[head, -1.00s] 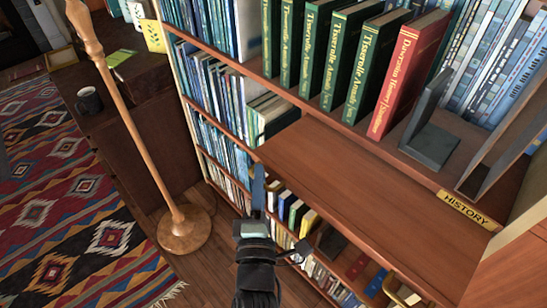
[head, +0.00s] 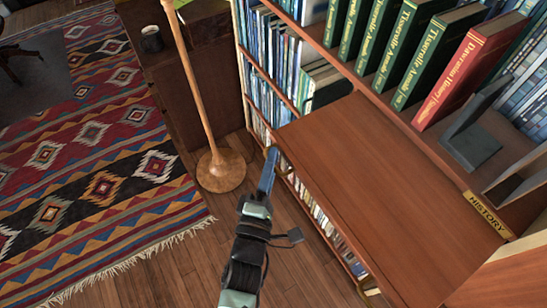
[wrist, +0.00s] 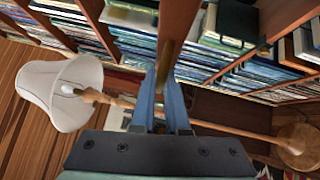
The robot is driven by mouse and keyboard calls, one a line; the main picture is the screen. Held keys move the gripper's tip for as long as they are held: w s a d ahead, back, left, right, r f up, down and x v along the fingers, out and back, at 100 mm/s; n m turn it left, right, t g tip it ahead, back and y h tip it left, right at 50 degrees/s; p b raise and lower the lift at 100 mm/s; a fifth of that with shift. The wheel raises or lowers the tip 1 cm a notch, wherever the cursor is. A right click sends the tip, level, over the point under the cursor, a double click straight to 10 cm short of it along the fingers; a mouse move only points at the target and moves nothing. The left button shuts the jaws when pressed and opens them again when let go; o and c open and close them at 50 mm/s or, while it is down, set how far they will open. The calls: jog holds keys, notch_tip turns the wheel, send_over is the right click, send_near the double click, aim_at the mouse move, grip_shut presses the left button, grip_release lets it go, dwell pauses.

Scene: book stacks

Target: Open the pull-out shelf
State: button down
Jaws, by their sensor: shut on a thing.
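The pull-out shelf (head: 375,195) is a flat reddish-brown board jutting out of the bookcase, below the row of green and red books. Its top is bare. My gripper (head: 271,160) is at the board's left front corner in the head view. The exact contact at the fingertips is partly hidden.
The bookcase carries a HISTORY label (head: 484,212) and a metal bookend (head: 472,140). A floor lamp (head: 221,170) stands left of my gripper. A patterned rug (head: 90,165) lies further left, with bare wooden floor between rug and bookcase.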

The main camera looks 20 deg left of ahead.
jog(key=c, duration=1.2)
grip_release()
jog(key=s+d+f+b, duration=0.1)
jog(key=s+d+b, duration=0.1)
jog(key=s, duration=1)
jog(key=shift+s+f, duration=0.35)
jog(key=shift+s, duration=0.05)
jog(key=shift+w+d+r, duration=0.1)
